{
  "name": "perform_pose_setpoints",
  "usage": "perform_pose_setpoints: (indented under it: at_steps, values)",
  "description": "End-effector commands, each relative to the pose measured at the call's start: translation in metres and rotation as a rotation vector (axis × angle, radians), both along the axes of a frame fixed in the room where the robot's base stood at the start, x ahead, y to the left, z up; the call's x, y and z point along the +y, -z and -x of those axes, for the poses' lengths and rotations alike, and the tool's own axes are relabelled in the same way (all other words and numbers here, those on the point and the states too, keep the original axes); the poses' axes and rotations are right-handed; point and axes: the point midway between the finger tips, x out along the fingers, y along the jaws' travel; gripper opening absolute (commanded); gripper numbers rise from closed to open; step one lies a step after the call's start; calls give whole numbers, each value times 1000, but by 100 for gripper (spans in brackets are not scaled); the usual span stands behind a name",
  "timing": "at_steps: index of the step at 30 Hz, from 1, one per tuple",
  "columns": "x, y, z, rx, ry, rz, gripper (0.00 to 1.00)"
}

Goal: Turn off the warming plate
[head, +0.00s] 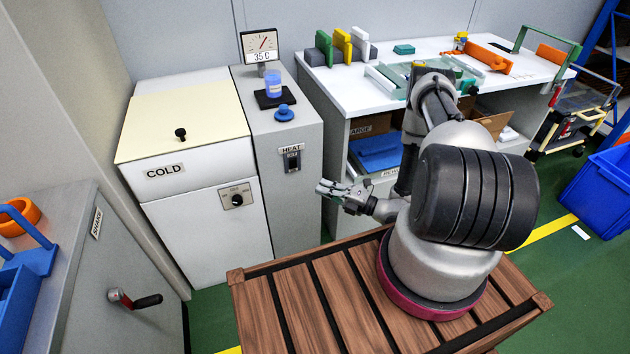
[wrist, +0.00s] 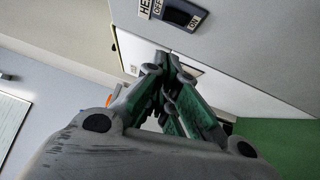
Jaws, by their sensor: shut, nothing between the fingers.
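The warming plate (head: 275,98) is a dark square on top of the grey cabinet, with a blue container (head: 273,84) standing on it. The HEAT switch (head: 293,163) is a dark rocker on the cabinet's front face, under a HEAT label (head: 291,149). In the wrist view the switch (wrist: 181,15) shows at the top, with OFF and ON marks at its two ends; which way it is set I cannot tell. My gripper (head: 321,188) is shut and empty, apart from the switch, to its lower right in the head view. Its fingertips (wrist: 165,62) also show in the wrist view.
A gauge (head: 261,45) above the plate reads 35 C. A blue knob (head: 284,113) sits in front of the plate. The COLD cabinet (head: 205,235) stands at the left, with a dial on its front. A white workbench (head: 345,87) with parts stands at the right.

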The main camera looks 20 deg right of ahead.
Motion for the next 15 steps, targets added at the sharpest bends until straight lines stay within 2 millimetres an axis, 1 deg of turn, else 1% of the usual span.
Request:
perform_pose_setpoints:
  at_steps: [1,12,13,15]
  values:
    - [7,-1,-5,-1,-5,1,0]
    - [62,-8,-60,-2,-6,1,0]
    - [64,-8,-64,-4,-4,3,0]
    - [62,-10,-76,-5,-2,2,0]
